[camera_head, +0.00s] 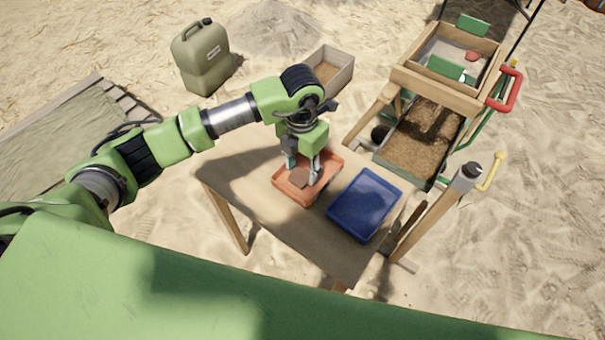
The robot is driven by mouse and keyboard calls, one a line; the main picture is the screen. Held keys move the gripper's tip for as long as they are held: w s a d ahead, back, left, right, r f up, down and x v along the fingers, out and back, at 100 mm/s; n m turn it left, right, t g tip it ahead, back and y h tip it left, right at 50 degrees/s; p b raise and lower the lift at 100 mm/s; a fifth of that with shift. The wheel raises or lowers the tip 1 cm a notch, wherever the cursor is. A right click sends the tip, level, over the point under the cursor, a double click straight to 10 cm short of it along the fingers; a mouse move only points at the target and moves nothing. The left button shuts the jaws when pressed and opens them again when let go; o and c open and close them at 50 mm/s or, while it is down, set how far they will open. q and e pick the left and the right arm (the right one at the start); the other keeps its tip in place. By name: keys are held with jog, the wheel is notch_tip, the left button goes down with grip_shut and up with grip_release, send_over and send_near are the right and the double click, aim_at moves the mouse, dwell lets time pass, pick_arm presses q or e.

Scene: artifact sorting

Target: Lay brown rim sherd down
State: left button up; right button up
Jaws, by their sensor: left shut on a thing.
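My left gripper (303,170) points down over the orange tray (311,198) on the wooden table. It is shut on the brown rim sherd (299,178), a small brown piece between and below its fingertips. The sherd is inside the outline of the tray; whether it touches the tray floor I cannot tell. The fingers hide part of the sherd and of the tray. My right gripper is not in view.
An empty blue tray (364,204) stands right of the orange tray on the table (240,180). A wooden sieve frame (445,80) with a reddish piece (472,56) stands over a soil-filled barrow (418,140). A green jerrycan (202,55) stands behind my arm.

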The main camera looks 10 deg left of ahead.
aim_at(302, 173)
pick_arm(q)
jog(key=shift+d+f+b, duration=0.1)
jog(key=shift+f+b, duration=0.4)
jog(key=shift+f, duration=0.95)
jog(key=shift+f, duration=0.1)
jog(key=o, duration=0.8)
jog(key=shift+r, duration=0.3)
notch_tip(302, 173, up, 12)
jog(key=shift+f+b, duration=0.15)
jog(key=shift+b, duration=0.7)
